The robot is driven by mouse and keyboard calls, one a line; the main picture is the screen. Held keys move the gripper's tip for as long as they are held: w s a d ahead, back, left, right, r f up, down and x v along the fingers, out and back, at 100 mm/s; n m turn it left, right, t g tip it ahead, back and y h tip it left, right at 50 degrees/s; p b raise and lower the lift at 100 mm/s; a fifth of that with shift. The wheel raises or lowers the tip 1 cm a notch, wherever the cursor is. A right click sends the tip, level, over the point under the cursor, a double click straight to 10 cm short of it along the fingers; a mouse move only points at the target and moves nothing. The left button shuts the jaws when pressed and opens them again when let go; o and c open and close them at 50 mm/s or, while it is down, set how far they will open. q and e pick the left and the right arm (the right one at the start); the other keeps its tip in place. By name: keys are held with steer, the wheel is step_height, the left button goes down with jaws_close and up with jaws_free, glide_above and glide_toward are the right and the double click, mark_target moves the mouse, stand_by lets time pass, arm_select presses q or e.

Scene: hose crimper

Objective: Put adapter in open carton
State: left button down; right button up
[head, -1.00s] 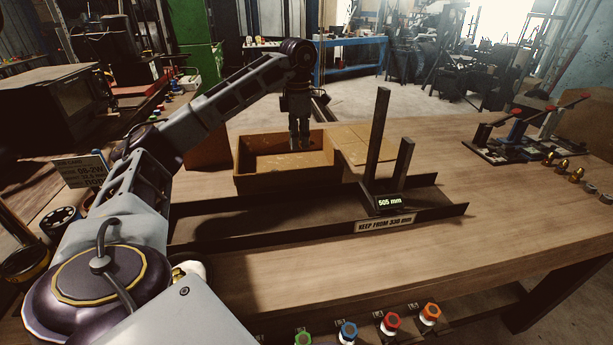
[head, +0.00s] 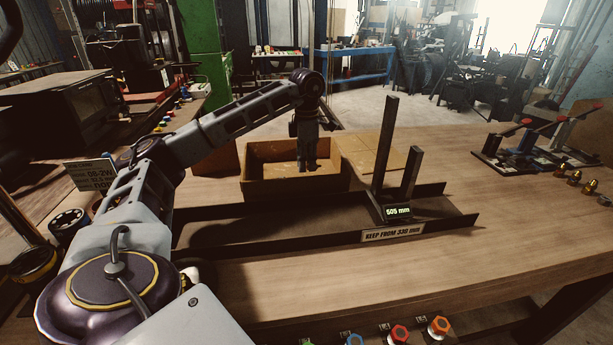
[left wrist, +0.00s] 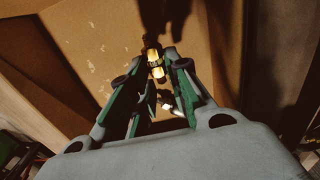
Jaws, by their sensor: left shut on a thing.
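The open carton (head: 270,188) is a brown box on the workbench behind the dark channel, with its flaps spread. My left gripper (head: 307,168) points down inside the carton's opening, with its tips below the rim line in the head view. The left wrist view shows the gripper (left wrist: 158,78) shut on the brass adapter (left wrist: 155,58), a small shiny piece between the fingertips. The carton's inner floor (left wrist: 90,60) lies beneath it. I cannot tell whether the adapter touches the floor. The adapter is too small to make out in the head view. My right gripper is not in view.
A dark channel (head: 240,245) with an upright stop and a "505 mm" display (head: 398,211) lies in front of the carton. Lever tools (head: 520,140) and brass fittings (head: 574,178) stand at right. Coloured knobs (head: 399,334) line the front edge.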

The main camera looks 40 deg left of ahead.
arm_select(q)
steer(key=shift+f, duration=0.1)
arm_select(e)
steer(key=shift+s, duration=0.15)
arm_select(q)
steer(key=shift+f, duration=0.3)
step_height(320, 180, down, 3)
steer(key=shift+f+b, duration=0.3)
steer(key=shift+f, duration=0.3)
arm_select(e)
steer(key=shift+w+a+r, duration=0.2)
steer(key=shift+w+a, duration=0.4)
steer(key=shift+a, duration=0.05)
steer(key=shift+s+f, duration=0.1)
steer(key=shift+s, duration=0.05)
